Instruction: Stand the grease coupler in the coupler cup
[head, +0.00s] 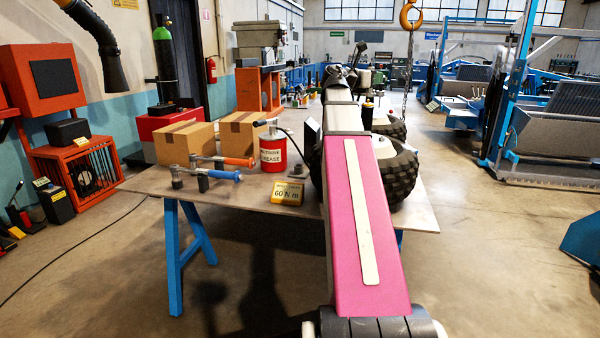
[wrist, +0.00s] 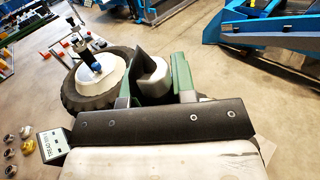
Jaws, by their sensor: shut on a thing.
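My gripper (wrist: 153,72) is shut, its green fingers on either side of a dark grey and pale, rounded piece (wrist: 152,84), which I take to be the grease coupler. Its far end is hidden and its tilt is hard to tell. In the head view my gripper (head: 338,77) is at the far end of my outstretched arm, above the back of the bench. The held piece cannot be made out there. I cannot pick out the coupler cup for sure in either view; my arm hides part of the bench.
A tyre (wrist: 72,100) with a pale hub is left of my fingers in the wrist view.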

